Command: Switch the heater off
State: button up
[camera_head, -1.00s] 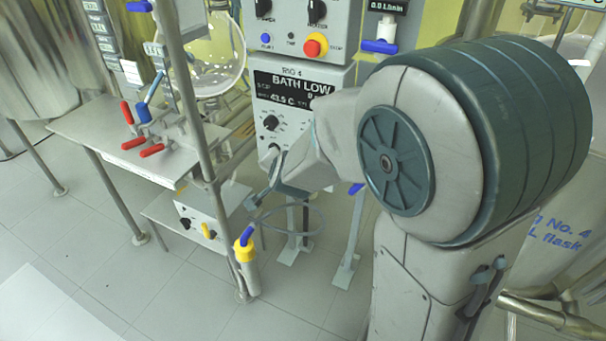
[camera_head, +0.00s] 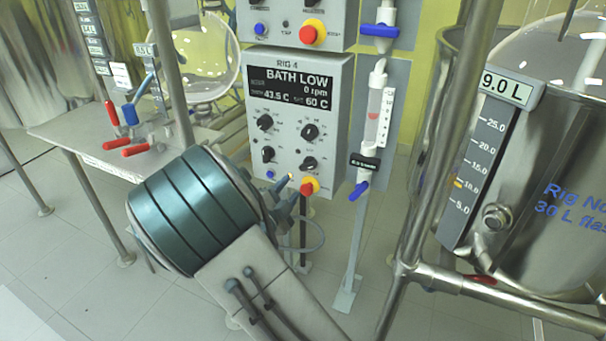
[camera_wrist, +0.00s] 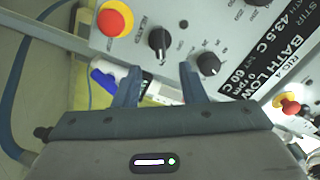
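The RIG 4 control panel (camera_head: 290,72) reads BATH LOW, 0 rpm, 43.5 C, 60 C. It has upper knobs at left (camera_head: 265,122) and right (camera_head: 310,131), and lower knobs at left (camera_head: 268,154) and right (camera_head: 309,163). My gripper (camera_head: 294,186) is open and empty near the panel's bottom edge. In the wrist view, its fingers (camera_wrist: 161,75) point toward the right-hand knobs: the lower right knob (camera_wrist: 160,40) is ahead, the upper right knob (camera_wrist: 208,63) beside the right finger.
A red and yellow stop button (camera_head: 309,186) is close to my fingertips. A flowmeter (camera_head: 377,115) with a blue handle stands right of the panel. A steel vessel (camera_head: 535,190) in a pipe frame is farther right. A bench (camera_head: 90,150) with red-handled valves is at left.

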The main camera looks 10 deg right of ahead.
aim_at(306, 168)
jog(key=b+x, duration=0.1)
jog(key=x, duration=0.8)
jog(key=shift+w+d, duration=0.15)
jog(key=shift+w, duration=0.15)
grip_shut()
